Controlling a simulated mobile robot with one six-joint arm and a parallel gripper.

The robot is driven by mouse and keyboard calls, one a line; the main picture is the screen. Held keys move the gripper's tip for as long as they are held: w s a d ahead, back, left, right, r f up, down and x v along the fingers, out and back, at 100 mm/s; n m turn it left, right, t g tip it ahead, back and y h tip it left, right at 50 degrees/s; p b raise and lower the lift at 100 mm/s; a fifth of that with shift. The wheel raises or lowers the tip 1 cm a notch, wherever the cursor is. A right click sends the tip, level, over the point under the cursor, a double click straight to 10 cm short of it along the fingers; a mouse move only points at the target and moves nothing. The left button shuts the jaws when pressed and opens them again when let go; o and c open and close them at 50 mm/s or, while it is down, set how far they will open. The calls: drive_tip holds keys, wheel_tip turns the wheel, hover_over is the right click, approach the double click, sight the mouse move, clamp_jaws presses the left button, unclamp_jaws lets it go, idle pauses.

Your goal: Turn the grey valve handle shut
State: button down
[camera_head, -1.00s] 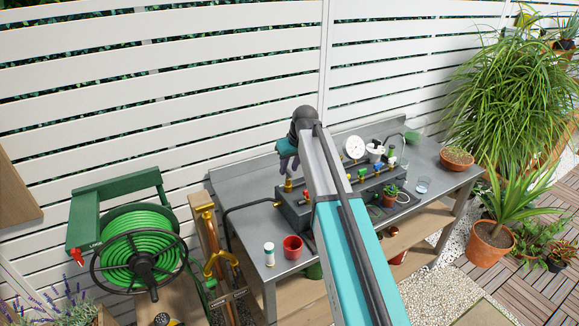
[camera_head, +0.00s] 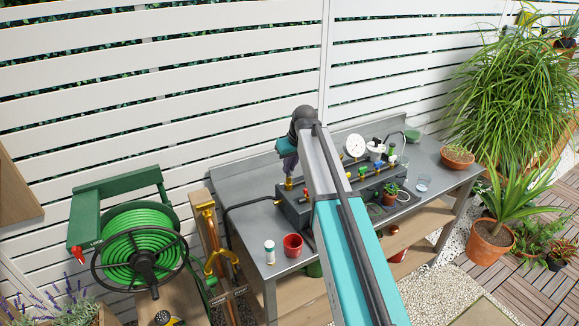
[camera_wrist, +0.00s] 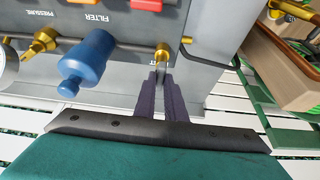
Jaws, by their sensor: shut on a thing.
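My gripper (camera_wrist: 160,77) points at a brass valve fitting (camera_wrist: 163,50) on the grey manifold block in the wrist view. Its two dark fingers are close together, shut on the narrow grey valve handle (camera_wrist: 161,66), which shows only in part between the tips. In the head view my gripper (camera_head: 289,173) stands over the left end of the manifold (camera_head: 298,209), just above the brass fitting (camera_head: 288,184). The handle cannot be made out there.
In the head view, a red cup (camera_head: 293,246) and white bottle (camera_head: 270,252) stand at the bench's front left. A pressure gauge (camera_head: 355,146) and potted plants stand further right.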

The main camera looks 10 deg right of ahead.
drive_tip(key=shift+m, duration=0.3)
drive_tip(key=m, duration=0.1)
drive_tip(key=m+h, duration=0.1)
drive_tip(key=m, duration=0.1)
drive_tip(key=m+h+b, duration=0.1)
drive_tip(key=shift+a, duration=0.25)
drive_tip(key=m, duration=0.2)
drive_tip(key=m+h+b, duration=0.1)
drive_tip(key=m, duration=0.1)
drive_tip(key=m+h+b, duration=0.1)
drive_tip(key=m, duration=0.1)
drive_tip(key=shift+w+a+g, duration=0.2)
drive_tip(key=shift+a+g, duration=0.05)
drive_tip(key=shift+g, duration=0.15)
drive_tip(key=m+g+h+b, duration=0.1)
drive_tip(key=m, duration=0.3)
drive_tip(key=shift+w, duration=0.1)
drive_tip(key=shift+a+m+g+h+b, duration=0.1)
drive_tip(key=shift+m+g+h+b, duration=0.35)
drive_tip(key=shift+m, duration=1.05)
drive_tip(key=shift+g, duration=0.25)
drive_tip(key=c, duration=1.8)
unclamp_jaws()
drive_tip(key=shift+r, duration=0.15)
